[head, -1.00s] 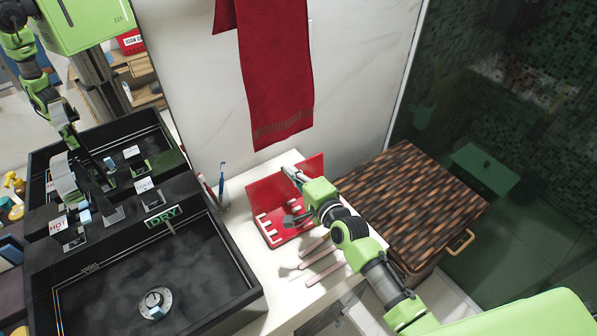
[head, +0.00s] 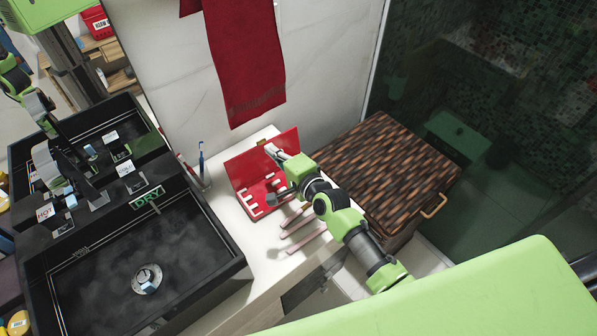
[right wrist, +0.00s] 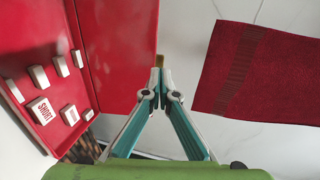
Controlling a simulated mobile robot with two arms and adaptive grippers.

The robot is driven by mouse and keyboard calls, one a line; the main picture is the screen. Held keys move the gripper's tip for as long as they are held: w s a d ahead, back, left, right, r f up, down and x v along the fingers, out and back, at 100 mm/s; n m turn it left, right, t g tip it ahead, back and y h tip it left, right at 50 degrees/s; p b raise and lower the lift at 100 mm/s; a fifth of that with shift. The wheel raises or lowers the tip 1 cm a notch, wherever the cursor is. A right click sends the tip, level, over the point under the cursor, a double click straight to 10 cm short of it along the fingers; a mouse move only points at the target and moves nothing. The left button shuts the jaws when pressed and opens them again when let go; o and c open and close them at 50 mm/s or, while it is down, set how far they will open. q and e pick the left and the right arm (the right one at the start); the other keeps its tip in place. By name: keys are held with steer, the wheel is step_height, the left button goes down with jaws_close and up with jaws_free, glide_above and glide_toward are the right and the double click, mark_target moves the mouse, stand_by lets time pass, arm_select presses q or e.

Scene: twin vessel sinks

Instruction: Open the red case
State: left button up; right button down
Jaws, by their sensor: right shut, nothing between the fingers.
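The red case (head: 276,182) stands open on the white counter. Its red lid (head: 243,166) stands up at the back, toward the wall. White labelled blocks sit inside the case. In the right wrist view the case interior (right wrist: 57,112) is at the left, and the lid (right wrist: 120,55) rises beside it. My right gripper (head: 270,149) is shut and empty at the lid's upper edge, by a small brass-coloured catch (right wrist: 159,60). In the wrist view its closed fingertips (right wrist: 161,76) are just below that catch; I cannot tell whether they touch.
A black sink (head: 190,250) is left of the case, with a cup of toothbrushes (head: 200,175) between. Pinkish sticks (head: 305,240) lie in front. A woven hamper (head: 385,170) stands right. A red towel (head: 245,70) hangs above the case.

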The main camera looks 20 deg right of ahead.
steer(key=s+d+f+n+g+h+b, duration=0.1)
steer(key=s+d+f+n+g+h, duration=0.25)
steer(key=s, duration=0.85)
steer(key=s+d+r+n+g, duration=0.1)
steer(key=s+d+n+g, duration=0.25)
steer(key=s+n, duration=0.6)
steer(key=s+d+f+n+g+h+b, duration=0.1)
steer(key=s+d+f+n+g, duration=0.2)
steer(key=s, duration=1.2)
step_height(320, 180, down, 26)
steer(key=s+f+g, duration=0.1)
steer(key=s+g, duration=0.1)
arm_select(q)
steer(key=f, duration=0.1)
steer(key=f+b, duration=0.1)
steer(key=f, duration=0.1)
steer(key=shift+s+f, duration=0.1)
steer(key=shift+s, duration=0.25)
arm_select(e)
steer(key=s+d+f+g, duration=0.1)
steer(key=s+d+f, duration=0.2)
steer(key=s+f, duration=1.3)
steer(key=shift+s+d+f+n+g, duration=0.15)
steer(key=shift+s+f+n+g, duration=0.15)
steer(key=shift+s, duration=0.45)
